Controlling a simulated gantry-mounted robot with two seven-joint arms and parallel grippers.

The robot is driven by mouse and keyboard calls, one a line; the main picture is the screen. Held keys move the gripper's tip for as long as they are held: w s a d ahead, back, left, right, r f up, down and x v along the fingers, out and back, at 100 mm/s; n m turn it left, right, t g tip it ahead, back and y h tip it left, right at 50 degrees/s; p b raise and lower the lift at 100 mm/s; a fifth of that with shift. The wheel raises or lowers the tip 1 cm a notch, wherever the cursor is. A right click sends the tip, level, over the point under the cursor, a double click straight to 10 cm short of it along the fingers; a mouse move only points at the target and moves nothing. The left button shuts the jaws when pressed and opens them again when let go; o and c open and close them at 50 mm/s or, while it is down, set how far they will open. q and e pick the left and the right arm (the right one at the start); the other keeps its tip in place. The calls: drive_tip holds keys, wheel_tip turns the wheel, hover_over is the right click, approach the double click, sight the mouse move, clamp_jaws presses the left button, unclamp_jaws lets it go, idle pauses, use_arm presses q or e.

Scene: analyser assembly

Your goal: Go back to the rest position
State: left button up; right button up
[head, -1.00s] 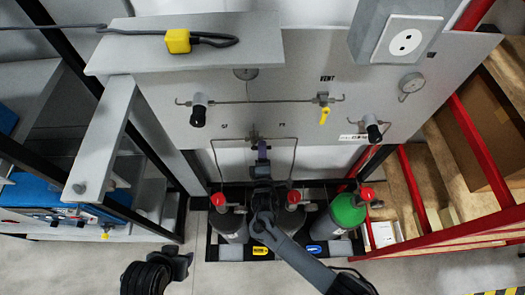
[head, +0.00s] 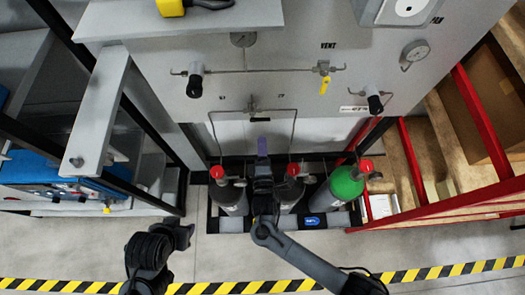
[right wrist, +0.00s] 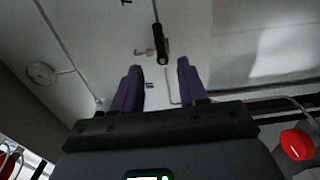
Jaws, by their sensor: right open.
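My right gripper (head: 262,146) is in front of the lower part of the grey panel, below the centre valve (head: 254,108) in the head view. Its purple fingers stand apart in the right wrist view (right wrist: 158,78), with nothing between them. A dark handle (right wrist: 161,42) on the panel shows beyond the fingertips, apart from them. My left arm (head: 152,255) is at the lower left of the head view, but I make out no left gripper fingers.
Gas cylinders with red caps, one green (head: 345,185), stand in a floor rack below my right gripper. A red-framed shelf (head: 480,115) is at right, a grey frame (head: 100,110) at left. Striped floor tape (head: 60,286) crosses the open floor in front.

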drive_tip(key=shift+s, duration=0.7)
